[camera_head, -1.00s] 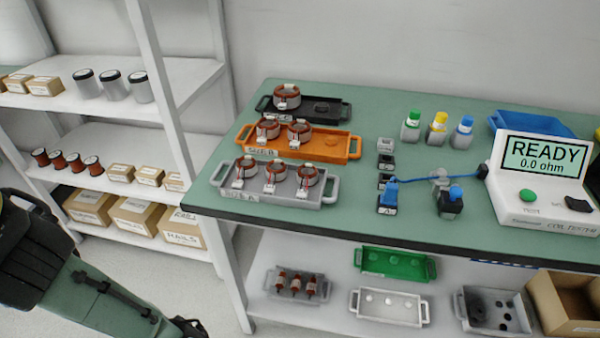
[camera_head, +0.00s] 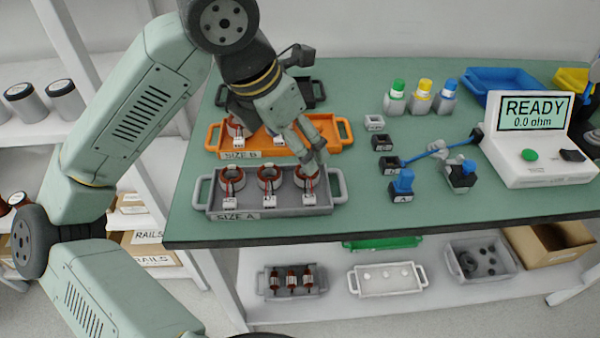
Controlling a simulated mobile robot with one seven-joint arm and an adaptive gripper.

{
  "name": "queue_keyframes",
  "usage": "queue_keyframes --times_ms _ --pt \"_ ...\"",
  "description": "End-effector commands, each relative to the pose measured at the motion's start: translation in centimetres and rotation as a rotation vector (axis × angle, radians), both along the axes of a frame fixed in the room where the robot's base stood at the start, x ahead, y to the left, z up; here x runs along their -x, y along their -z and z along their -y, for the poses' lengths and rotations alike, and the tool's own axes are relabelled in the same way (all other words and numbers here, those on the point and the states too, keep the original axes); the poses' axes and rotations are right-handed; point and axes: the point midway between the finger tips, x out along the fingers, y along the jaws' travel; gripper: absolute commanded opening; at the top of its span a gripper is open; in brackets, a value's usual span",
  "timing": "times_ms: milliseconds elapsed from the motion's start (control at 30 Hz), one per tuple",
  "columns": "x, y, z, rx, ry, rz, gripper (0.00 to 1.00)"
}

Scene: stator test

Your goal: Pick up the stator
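Three copper-wound stators with white connectors stand in the grey SIZE A tray (camera_head: 338,190): left (camera_head: 232,179), middle (camera_head: 269,178) and right (camera_head: 306,177). My gripper (camera_head: 316,157) hangs above the back of the right stator, pointing down, with no stator visibly held. Whether its fingers are spread or closed is unclear from this angle. The orange SIZE B tray (camera_head: 343,131) lies behind, with one stator (camera_head: 235,130) at its left and another largely hidden by my arm. The black tray (camera_head: 317,92) at the back is mostly covered by my arm.
Small labelled blocks (camera_head: 383,143), three capped bottles (camera_head: 420,99) and a blue-clamped fixture (camera_head: 461,175) stand right of the trays. The tester (camera_head: 530,140) reads READY, 0.0 ohm. A blue bin (camera_head: 500,80) is behind it.

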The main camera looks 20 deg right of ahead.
Motion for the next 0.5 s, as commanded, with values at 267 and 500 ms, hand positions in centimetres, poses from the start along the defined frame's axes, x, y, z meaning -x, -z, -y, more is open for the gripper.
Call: queue_keyframes --times_ms 267,500 --pt "-0.4 3.4 1.4 0.006 0.005 -0.003 0.75" --pt "-0.5 5.2 1.9 0.008 0.008 -0.006 0.75"
